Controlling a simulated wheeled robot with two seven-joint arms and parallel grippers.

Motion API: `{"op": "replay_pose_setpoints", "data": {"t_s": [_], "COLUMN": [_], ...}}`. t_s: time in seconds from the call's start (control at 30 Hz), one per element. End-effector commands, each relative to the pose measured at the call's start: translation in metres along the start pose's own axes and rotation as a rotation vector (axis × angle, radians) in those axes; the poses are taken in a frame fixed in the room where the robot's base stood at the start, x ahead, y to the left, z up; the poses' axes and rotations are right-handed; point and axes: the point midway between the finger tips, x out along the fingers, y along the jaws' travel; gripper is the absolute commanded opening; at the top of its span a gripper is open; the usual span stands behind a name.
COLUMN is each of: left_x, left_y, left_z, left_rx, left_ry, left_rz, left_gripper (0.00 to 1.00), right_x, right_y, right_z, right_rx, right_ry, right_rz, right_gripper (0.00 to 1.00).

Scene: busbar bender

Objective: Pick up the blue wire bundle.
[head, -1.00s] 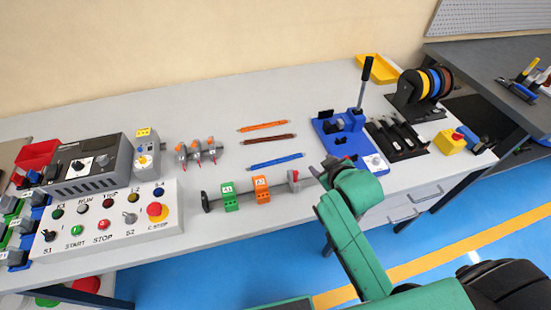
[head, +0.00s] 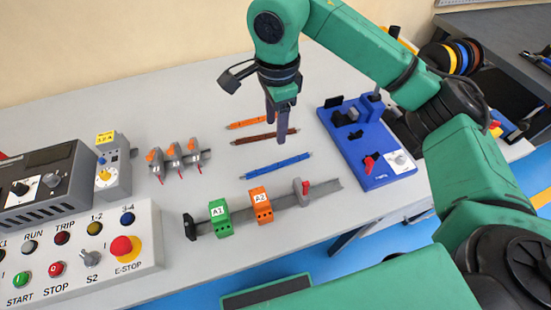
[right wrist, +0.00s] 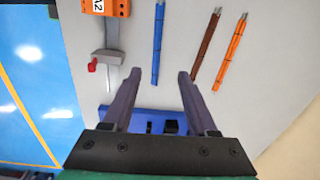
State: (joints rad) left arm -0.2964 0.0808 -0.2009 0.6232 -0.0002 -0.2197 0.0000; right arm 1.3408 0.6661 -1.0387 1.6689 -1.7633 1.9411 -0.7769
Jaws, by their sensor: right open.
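The blue wire bundle (head: 277,165) lies flat on the grey bench, in front of the brown wire bundle (head: 265,137) and the orange one (head: 247,123). My right gripper (head: 276,138) is above the bench, pointing down, and in the head view its fingers overlap the brown bundle. In the right wrist view the blue bundle (right wrist: 158,42) runs between the directions of the two open fingers (right wrist: 155,90), beyond their tips, with nothing held. The brown (right wrist: 205,48) and orange (right wrist: 231,52) bundles lie to its right there. My left gripper is not seen.
A rail with green (head: 219,217) and orange (head: 260,204) terminal blocks lies in front of the bundles. A blue fixture (head: 366,150) stands to their right. A control box (head: 80,250) and grey clips (head: 175,157) stand left. Bench around the blue bundle is clear.

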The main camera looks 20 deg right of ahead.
Motion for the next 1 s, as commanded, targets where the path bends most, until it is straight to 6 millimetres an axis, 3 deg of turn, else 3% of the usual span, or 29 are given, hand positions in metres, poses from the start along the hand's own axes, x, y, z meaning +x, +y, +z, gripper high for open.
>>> {"op": "replay_pose_setpoints", "data": {"t_s": [0.3,0.7,0.93,1.0], "left_x": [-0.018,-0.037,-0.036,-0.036], "left_y": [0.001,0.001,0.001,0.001], "left_z": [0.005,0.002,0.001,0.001], "left_rx": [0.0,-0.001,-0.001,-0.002], "left_ry": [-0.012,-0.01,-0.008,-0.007], "left_rz": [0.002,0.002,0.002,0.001], "left_gripper": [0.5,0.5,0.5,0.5], "right_x": [0.071,0.135,0.14,0.14], "right_y": [0.002,0.003,0.003,0.003], "right_z": [0.001,-0.001,-0.001,-0.001], "right_rx": [-0.002,-0.003,-0.004,-0.004], "right_ry": [0.0,-0.004,-0.005,-0.005], "right_rz": [0.007,0.005,0.002,0.002], "right_gripper": [0.58,0.58,0.58,0.32]}}
